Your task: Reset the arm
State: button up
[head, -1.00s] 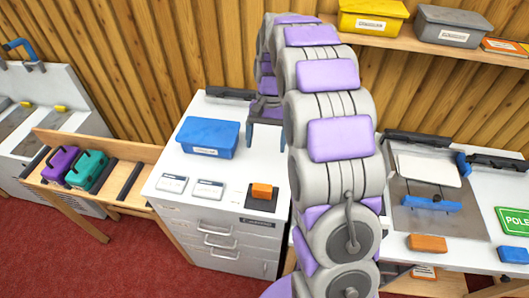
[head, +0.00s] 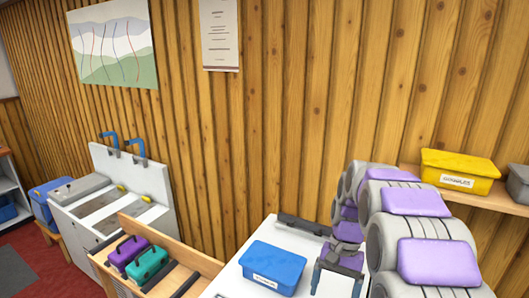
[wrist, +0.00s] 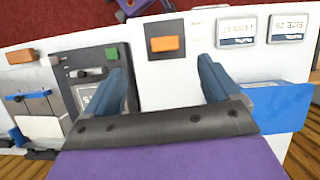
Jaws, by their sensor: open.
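My gripper (wrist: 163,75) is open and empty, its two blue-grey fingers apart above the white cabinet top. In the head view my gripper (head: 338,272) hangs from my purple and grey arm at the lower right, just right of the blue lidded box (head: 272,267). In the wrist view an orange block (wrist: 165,43) on a dark square lies beyond the gap between the fingers, apart from them. The blue box also shows in the wrist view (wrist: 278,108), to the right of the fingers.
A wooden rack holds a purple case (head: 128,252) and a teal case (head: 147,264). A sink unit (head: 100,205) stands at left. Two label cards (wrist: 236,31) lie on the cabinet.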

jog(key=s+a+n+t+h, duration=0.1)
jog(key=s+a+n, duration=0.1)
jog(key=s, duration=1.2)
jog(key=s+a+n+t+h, duration=0.1)
jog(key=s+a+n, duration=0.1)
jog(key=s, duration=1.3)
jog(key=shift+s+a+r+n, duration=0.2)
jog(key=shift+r+n, duration=0.25)
jog(key=shift+n, duration=0.15)
